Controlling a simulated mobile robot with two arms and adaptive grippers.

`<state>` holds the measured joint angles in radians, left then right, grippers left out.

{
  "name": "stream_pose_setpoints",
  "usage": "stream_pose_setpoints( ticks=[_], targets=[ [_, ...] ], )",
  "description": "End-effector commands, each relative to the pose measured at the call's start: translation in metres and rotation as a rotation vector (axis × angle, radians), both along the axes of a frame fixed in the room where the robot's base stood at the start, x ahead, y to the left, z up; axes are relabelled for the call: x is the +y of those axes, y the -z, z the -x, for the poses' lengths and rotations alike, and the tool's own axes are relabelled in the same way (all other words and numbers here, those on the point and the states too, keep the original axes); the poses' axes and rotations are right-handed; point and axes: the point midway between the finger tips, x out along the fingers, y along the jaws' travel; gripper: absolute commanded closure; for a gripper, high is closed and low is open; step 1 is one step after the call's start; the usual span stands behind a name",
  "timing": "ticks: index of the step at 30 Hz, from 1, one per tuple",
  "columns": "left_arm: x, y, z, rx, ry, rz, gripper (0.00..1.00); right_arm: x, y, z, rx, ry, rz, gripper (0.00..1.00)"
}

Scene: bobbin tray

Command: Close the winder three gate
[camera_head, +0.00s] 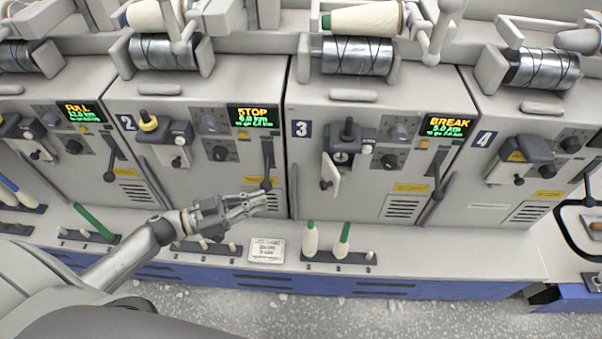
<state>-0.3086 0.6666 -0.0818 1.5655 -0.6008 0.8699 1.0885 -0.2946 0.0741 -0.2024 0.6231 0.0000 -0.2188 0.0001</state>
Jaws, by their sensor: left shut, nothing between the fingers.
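Winder three (320,200) is the panel marked 3, with a screen (447,124) reading BREAK. Its gate (331,174), a pale flap with a dark knob at its lower end, hangs swung out at the left of the dark grey block (352,138). A round metal part (343,158) shows uncovered beside it. My left gripper (264,200) is shut and empty. It points right in front of the lower part of winder two, left of and lower than the gate in the picture, and apart from it. My right gripper is not in view.
Winder two (190,185) and winder four (530,180) flank winder three. Two pale bobbins with green tips (311,238) stand on a peg strip below winder three. A small label plate (267,250) lies on the ledge. A dark lever (437,180) stands right of the gate.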

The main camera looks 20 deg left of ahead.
Motion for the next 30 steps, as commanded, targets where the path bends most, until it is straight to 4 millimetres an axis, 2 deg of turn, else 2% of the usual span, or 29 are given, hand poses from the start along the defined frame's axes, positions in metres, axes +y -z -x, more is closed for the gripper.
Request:
stream_pose_setpoints(
  ticks=[8,18,24,30],
  targets=[
    [-0.034,-0.003,-0.031,-0.005,-0.004,0.004,1.0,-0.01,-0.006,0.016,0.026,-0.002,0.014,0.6],
    [-0.086,-0.002,-0.074,-0.002,-0.006,0.004,1.0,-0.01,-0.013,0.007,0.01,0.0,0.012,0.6],
    [-0.101,0.0,-0.087,-0.001,-0.006,0.002,1.0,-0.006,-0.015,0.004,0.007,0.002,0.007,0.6],
    [-0.104,0.0,-0.089,0.001,-0.005,0.001,1.0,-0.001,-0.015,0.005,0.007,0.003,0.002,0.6]
  ],
)
